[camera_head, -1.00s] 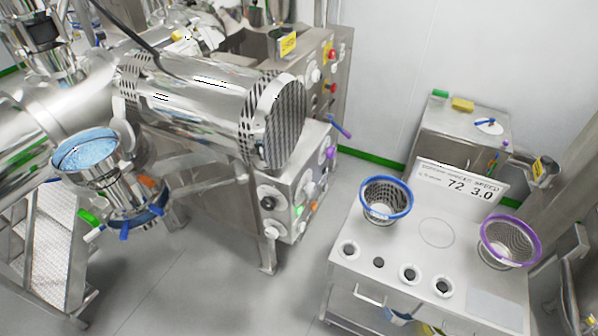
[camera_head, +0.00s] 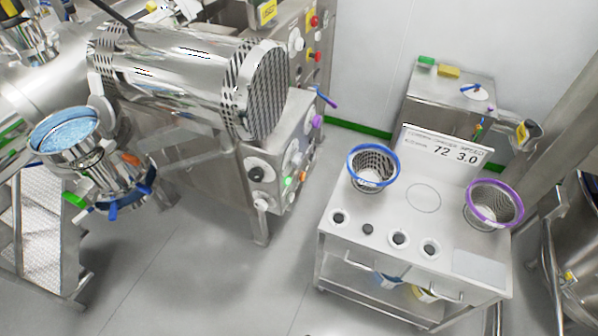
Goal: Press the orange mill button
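The mill is a large shiny steel machine with a horizontal cylindrical housing (camera_head: 185,75) at the upper left. Its steel control cabinet (camera_head: 232,190) stands below and right of the housing. On the cabinet's right face there is a green button (camera_head: 287,182), with a small orange spot (camera_head: 302,177) just to its right that looks like an orange button. It is too small to tell whether it is pressed. Neither of my grippers is in view.
A steel cart (camera_head: 338,248) stands at the right, bearing a blue-rimmed basket (camera_head: 373,148), a purple-rimmed basket (camera_head: 496,183) and a sign (camera_head: 446,148). A steel cabinet (camera_head: 450,98) stands behind it by the wall. Grey floor (camera_head: 240,285) is clear between mill and cart.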

